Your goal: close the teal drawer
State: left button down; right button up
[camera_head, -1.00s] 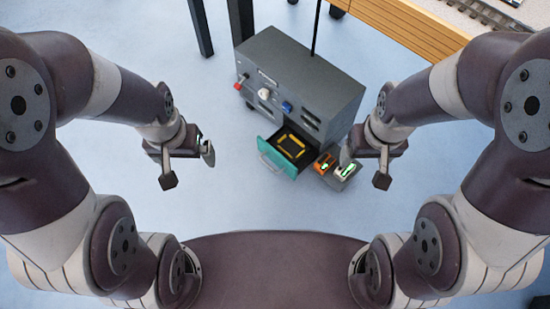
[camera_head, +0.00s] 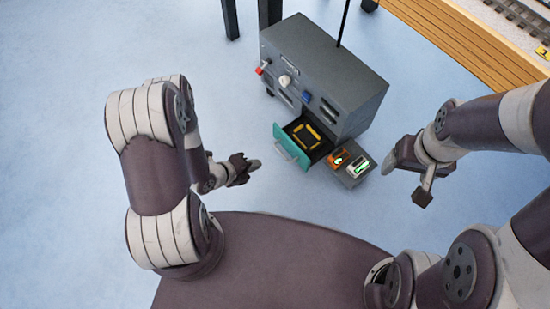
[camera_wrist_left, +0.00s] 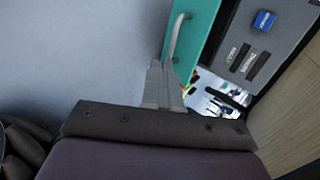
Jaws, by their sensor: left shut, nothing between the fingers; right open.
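The teal drawer (camera_head: 289,147) stands pulled out of the grey cabinet (camera_head: 318,72), low on its front. Its tray is dark and holds a yellow outlined piece (camera_head: 308,137). My left gripper (camera_head: 254,165) is shut and empty, a little left of and nearer than the drawer front, apart from it in the head view. In the left wrist view its fingers (camera_wrist_left: 160,84) point toward the teal front (camera_wrist_left: 199,36) and its pale handle (camera_wrist_left: 177,36); I cannot tell the gap there. My right gripper (camera_head: 389,162) is open and empty, to the right of the cabinet.
A small grey box (camera_head: 350,172) with orange and white items with green lights sits just right of the drawer. Red, white and blue controls are on the cabinet front. A wooden bench (camera_head: 470,45) is at the upper right.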

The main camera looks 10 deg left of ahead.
pick_arm(q)
jog(key=w+r+b+x, duration=0.1)
jog(key=b+x, duration=0.3)
jog(key=x, duration=0.5)
jog(key=shift+d+r+b, duration=0.2)
jog(key=shift+d+b, duration=0.15)
jog(key=b, duration=0.2)
send_near(311, 134)
jog(key=x, duration=0.4)
jog(key=shift+f, duration=0.55)
jog(key=shift+w+d+r, duration=0.1)
jog(key=shift+w+d, duration=0.05)
jog(key=shift+w, duration=0.1)
jog(key=shift+w+r, duration=0.15)
